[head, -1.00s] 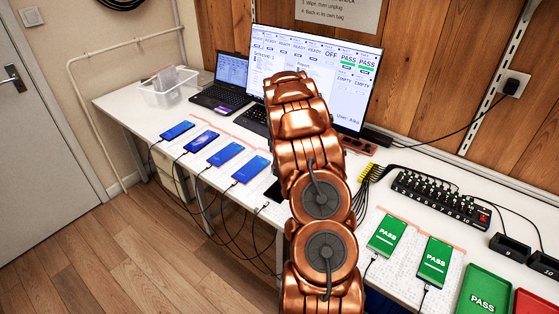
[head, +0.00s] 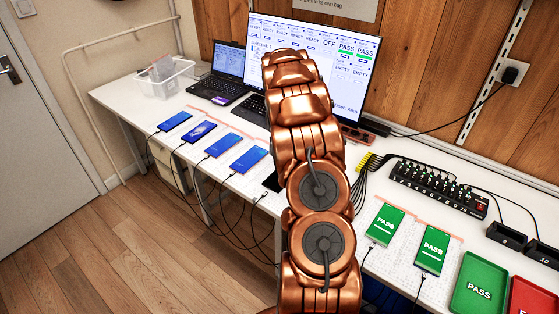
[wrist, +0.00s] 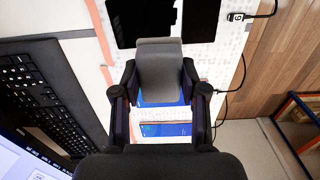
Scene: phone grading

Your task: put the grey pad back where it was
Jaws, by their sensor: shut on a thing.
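The grey pad (wrist: 160,68) is between the two dark fingers of my gripper (wrist: 160,80) in the wrist view, and the gripper is shut on it. The pad is above the row of phones. A blue-screened phone (wrist: 172,98) shows partly behind the pad, and another blue-screened phone (wrist: 165,130) lies nearer the gripper's base. In the head view my copper arm hides the gripper and the pad. I cannot tell how high the pad is above the table.
A keyboard (wrist: 35,92) is at left. Several cabled blue phones (head: 222,145) line the table's front edge. Green PASS phones (head: 386,224), a power hub (head: 438,187) and a green tray (head: 480,288) are at right.

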